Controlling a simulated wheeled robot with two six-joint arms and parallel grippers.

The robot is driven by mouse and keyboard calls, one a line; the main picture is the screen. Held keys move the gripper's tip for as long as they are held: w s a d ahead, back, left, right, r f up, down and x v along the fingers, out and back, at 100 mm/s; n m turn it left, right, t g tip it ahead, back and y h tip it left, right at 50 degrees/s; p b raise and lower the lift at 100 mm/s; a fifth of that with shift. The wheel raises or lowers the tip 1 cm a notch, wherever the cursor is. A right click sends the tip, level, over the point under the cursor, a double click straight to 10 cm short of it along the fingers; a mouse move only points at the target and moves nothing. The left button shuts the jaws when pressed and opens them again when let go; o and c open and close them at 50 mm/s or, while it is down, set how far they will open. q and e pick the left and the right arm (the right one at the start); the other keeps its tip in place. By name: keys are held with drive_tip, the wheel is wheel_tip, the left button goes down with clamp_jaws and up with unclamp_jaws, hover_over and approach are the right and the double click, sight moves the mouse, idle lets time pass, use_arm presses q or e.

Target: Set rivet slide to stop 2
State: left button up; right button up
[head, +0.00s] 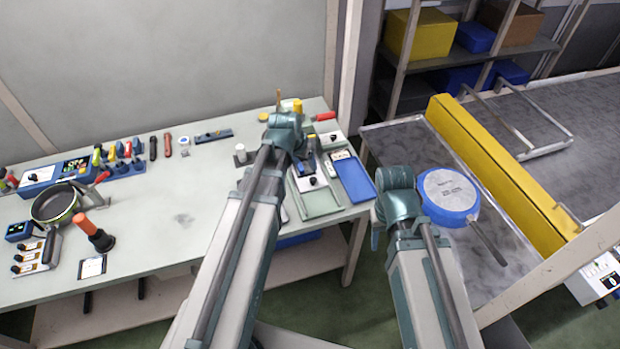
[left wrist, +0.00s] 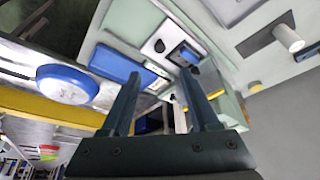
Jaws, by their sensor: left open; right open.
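I cannot read any label that names the rivet slide or its stops. A white plate with a black knob (head: 313,182) lies on the bench beside my left wrist. A similar white plate with a black knob shows in the left wrist view (left wrist: 151,48), beside a blue fixture with a dark knob (left wrist: 185,54). My left gripper (left wrist: 160,76) is open and empty, its two fingers apart over these fixtures; in the head view my wrist hides part of them. My right gripper (head: 377,228) is at the right of the bench, near the conveyor; its fingertips are mostly hidden.
A blue tray (head: 353,180) and a pale green tray (head: 320,204) lie at the bench's right end. A blue round pan (head: 448,196) sits on the conveyor beside a yellow rail (head: 495,170). A dark pan (head: 54,204) and tools stand at left. The bench middle is mostly clear.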

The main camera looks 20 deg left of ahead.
sight(313, 179)
use_arm(q)
drive_tip(key=b+x, duration=1.2)
drive_tip(key=x, duration=0.1)
drive_tip(key=shift+f, duration=0.25)
clamp_jaws()
idle(1.0)
